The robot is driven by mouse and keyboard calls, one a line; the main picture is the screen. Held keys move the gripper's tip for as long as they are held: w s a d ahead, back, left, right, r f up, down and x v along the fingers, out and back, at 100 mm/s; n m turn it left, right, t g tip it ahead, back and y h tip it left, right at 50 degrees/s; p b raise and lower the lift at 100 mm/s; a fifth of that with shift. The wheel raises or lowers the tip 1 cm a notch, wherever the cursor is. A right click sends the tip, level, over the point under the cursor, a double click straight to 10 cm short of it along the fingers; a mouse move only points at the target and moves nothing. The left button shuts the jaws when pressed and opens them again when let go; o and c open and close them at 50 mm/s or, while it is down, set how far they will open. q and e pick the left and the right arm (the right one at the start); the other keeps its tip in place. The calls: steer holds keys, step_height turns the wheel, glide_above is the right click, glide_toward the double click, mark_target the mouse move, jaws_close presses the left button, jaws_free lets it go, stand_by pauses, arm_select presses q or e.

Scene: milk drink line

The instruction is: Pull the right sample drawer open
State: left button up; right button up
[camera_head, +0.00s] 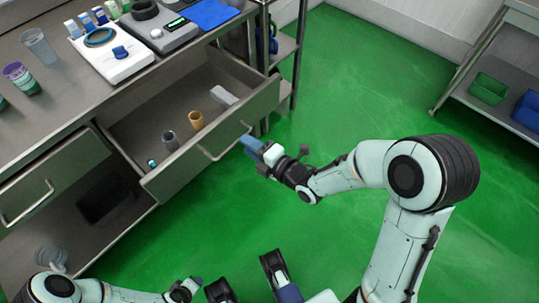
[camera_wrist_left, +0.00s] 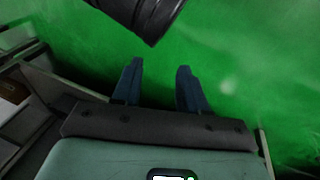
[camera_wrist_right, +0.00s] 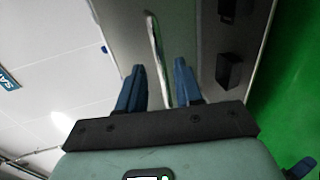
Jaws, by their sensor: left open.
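The right sample drawer (camera_head: 250,108) stands pulled out from under the counter, its inside showing. Its bar handle (camera_head: 212,157) is on the front panel. My right gripper (camera_head: 247,143) is at the right end of this handle. In the right wrist view, the handle (camera_wrist_right: 156,50) runs between the two blue fingers of my right gripper (camera_wrist_right: 159,80), with gaps showing beside it. I cannot tell whether a finger touches it. My left gripper (camera_head: 188,288) is low at the bottom of the head view. The left wrist view shows its fingers (camera_wrist_left: 159,82) apart and empty.
The drawer holds a tan cup (camera_head: 196,121), a grey cup (camera_head: 171,141) and a white item (camera_head: 223,96). Devices and cups stand on the counter (camera_head: 60,95). The green floor (camera_head: 330,80) is clear to the right.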

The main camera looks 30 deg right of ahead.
arm_select(q)
steer(key=s+d+r+g+h+p, duration=0.1)
steer(key=s+d+r+g+p, duration=0.3)
steer(key=s+r+p, duration=0.8)
steer(key=shift+d+r+m+h+p, duration=0.3)
steer(key=shift+d+r+m+p, duration=0.1)
steer(key=shift+r+p, duration=0.3)
arm_select(e)
steer(key=v, duration=0.8)
steer(key=shift+s, duration=0.3)
steer(key=s+f+m+g+h+p, duration=0.35)
steer(key=s+f+m+g, duration=0.4)
steer(key=f+m, duration=0.55)
arm_select(q)
step_height(320, 180, up, 7)
steer(key=w+p, duration=0.2)
steer(key=shift+w+p, duration=0.4)
arm_select(e)
steer(key=s+a+f+m+g+y, duration=0.1)
steer(key=s+a+m+g, duration=0.2)
steer(key=s+m, duration=0.3)
steer(key=s+a+f+m+g, duration=0.2)
steer(key=s+a+m+g, duration=0.2)
steer(key=s+m, duration=0.3)
steer(key=shift+f+g+y, duration=0.2)
steer(key=shift+g+y, duration=0.15)
steer(key=shift+g, duration=0.2)
